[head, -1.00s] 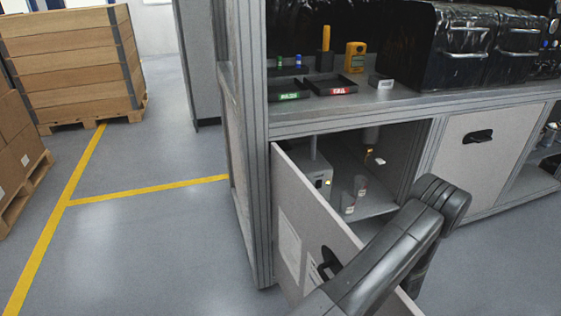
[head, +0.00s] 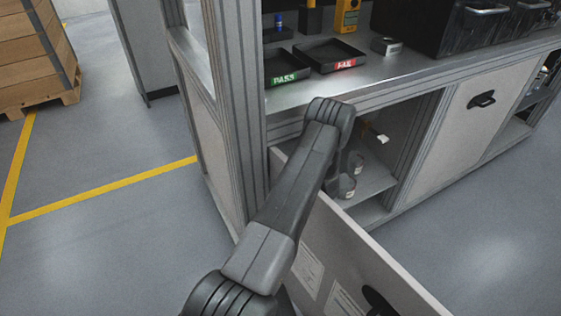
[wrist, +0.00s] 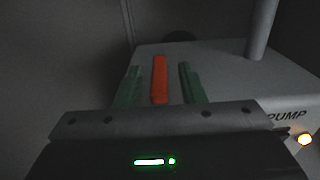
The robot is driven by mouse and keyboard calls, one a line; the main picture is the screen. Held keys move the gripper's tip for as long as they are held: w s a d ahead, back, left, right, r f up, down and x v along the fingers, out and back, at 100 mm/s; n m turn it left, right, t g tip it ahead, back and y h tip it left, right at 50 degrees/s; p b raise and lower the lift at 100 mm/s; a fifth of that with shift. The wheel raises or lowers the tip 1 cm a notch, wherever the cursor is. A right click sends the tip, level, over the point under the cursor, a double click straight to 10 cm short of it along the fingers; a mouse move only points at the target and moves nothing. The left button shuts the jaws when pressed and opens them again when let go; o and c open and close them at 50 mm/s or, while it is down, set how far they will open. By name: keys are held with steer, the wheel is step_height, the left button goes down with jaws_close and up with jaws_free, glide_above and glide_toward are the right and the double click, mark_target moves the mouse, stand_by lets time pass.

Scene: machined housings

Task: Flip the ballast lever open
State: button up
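In the wrist view a red-orange bar (wrist: 159,80), which looks like the ballast lever, lies on or just above the top of a grey box marked PUMP (wrist: 222,72). My gripper (wrist: 159,84) is open, with one green finger on each side of the bar and a gap on both sides. Whether the fingers are down at the bar's height is hard to tell. In the head view my arm reaches into the open cabinet bay, and my gripper and the pump are hidden behind it.
A grey post (wrist: 261,28) rises from the box, and an amber light (wrist: 305,139) glows at its front. The open cabinet door (head: 345,246) stands below my arm. Glass jars (head: 347,185) stand on the cabinet shelf. The bench above holds PASS (head: 286,80) and FAIL (head: 344,64) trays.

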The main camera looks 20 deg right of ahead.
steer(key=shift+w+a, duration=0.2)
steer(key=shift+w, duration=0.75)
jaws_close()
